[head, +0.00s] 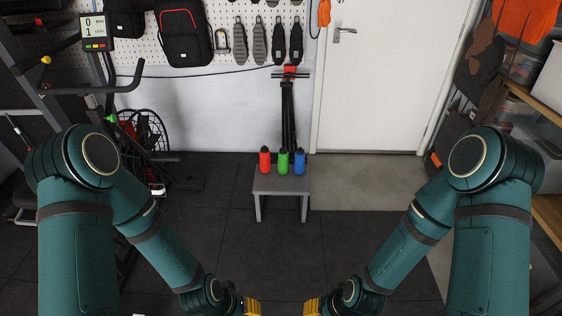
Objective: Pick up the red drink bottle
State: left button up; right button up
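The red drink bottle (265,161) stands upright at the left of a row of bottles on a small grey table (282,186), in the middle of the head view. A green bottle (284,162) stands to its right, and a blue bottle (299,163) stands at the right end. My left gripper (252,307) and my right gripper (312,307) show only as yellow parts at the bottom edge. Both are well in front of the table and apart from the bottles. Their fingertips are cut off by the frame, so their opening is hidden.
Dark floor tiles (230,250) lie clear between me and the table. A black tripod-like stand (288,110) is behind the table by the wall. A white door (385,80) is at the back right. Exercise equipment (150,150) stands at the left, and shelves (540,110) at the right.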

aim_at(265, 159)
jog(key=i+j+z, duration=0.1)
jog(key=i+z, duration=0.15)
jog(key=i, duration=0.4)
jog(key=i+j+z, duration=0.25)
jog(key=i, duration=0.4)
jog(key=i+j+z, duration=0.25)
jog(key=i+j, duration=0.15)
jog(key=i, duration=0.2)
jog(key=i+j+z, duration=0.25)
jog(key=i+j, duration=0.2)
jog(key=i, duration=0.15)
